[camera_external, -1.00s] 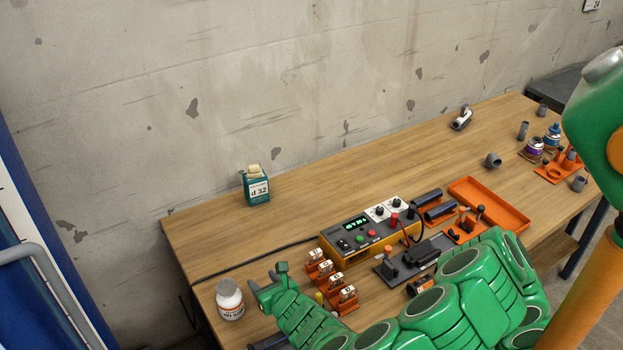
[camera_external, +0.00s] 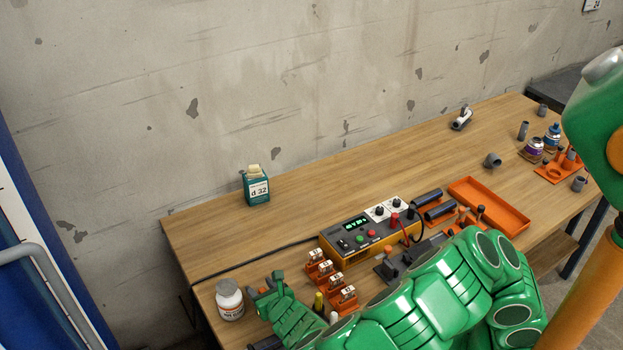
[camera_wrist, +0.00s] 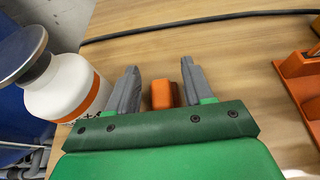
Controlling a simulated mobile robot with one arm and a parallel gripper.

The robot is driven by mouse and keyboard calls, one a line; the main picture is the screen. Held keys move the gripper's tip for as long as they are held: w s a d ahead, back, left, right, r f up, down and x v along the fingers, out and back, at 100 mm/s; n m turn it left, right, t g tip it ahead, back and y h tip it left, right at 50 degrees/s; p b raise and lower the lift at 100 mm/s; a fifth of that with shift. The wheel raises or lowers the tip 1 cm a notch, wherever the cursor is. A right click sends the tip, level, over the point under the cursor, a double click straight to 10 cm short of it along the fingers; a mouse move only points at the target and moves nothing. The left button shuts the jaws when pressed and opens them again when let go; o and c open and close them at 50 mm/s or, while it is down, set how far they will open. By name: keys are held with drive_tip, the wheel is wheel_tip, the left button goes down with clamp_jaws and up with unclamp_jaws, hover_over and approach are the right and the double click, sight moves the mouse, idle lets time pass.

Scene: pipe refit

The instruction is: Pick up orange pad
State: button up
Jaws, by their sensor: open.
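The orange pad (camera_wrist: 162,95) shows in the wrist view as a small orange block on the wooden table. My gripper is open. In the external view my gripper (camera_external: 268,284) is low over the table's front left, right of the white bottle, and the pad is hidden there.
A white bottle (camera_external: 229,300) with an orange label stands close left of my gripper, also in the wrist view (camera_wrist: 62,88). Orange holders (camera_external: 342,300) stand to the right. A black cable (camera_wrist: 200,20) crosses the table beyond. The yellow control box (camera_external: 365,238) is farther back.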

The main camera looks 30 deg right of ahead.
drive_tip(key=shift+x, duration=1.15)
drive_tip(key=c, duration=0.9)
